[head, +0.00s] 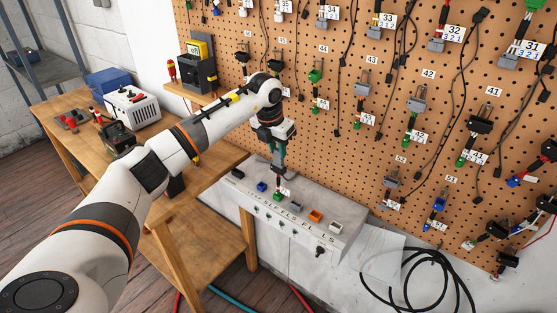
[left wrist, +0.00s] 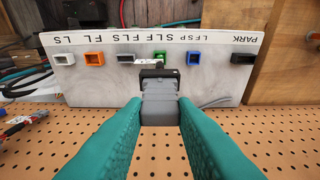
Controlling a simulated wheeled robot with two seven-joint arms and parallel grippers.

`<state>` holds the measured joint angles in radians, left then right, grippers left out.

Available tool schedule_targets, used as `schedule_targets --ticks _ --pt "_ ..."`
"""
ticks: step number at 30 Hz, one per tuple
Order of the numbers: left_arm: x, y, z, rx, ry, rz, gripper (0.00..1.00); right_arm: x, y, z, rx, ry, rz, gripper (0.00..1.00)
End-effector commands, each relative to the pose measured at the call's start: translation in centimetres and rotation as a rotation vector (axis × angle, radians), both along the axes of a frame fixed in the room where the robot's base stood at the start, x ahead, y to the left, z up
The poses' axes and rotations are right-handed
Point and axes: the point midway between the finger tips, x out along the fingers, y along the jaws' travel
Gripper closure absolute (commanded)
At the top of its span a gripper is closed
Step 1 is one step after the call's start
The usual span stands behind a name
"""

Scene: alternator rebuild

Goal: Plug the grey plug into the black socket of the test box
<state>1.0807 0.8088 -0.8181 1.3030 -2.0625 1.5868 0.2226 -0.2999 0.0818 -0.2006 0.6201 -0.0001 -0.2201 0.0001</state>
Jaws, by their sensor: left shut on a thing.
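My left gripper (head: 277,152) is over the test box and shut on the grey plug. In the left wrist view my gripper (left wrist: 160,112) has its teal fingers on either side of the grey plug (left wrist: 160,92), which has a dark front end and a small white tag. The plug's front is close to the green socket; I cannot tell whether they touch. The black socket (head: 238,173) is at the left end of the test box (head: 318,238) in the head view. In the left wrist view the black socket (left wrist: 242,58) is to the right, under PARK, apart from the plug. My right gripper is not in view.
Green (left wrist: 160,57), blue (left wrist: 193,57) and orange (left wrist: 94,58) sockets share the box's row. A pegboard (head: 350,150) with many hung leads rises behind. A wooden bench (head: 205,195) stands left. A black cable coil (head: 430,285) lies at lower right.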

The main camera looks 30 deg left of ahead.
Motion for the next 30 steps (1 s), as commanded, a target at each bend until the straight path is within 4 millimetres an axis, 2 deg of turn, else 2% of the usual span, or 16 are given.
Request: schedule_targets --ticks 30 --pt "0.0 0.0 3.7 0.001 0.0 0.0 0.97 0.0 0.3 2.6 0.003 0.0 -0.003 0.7"
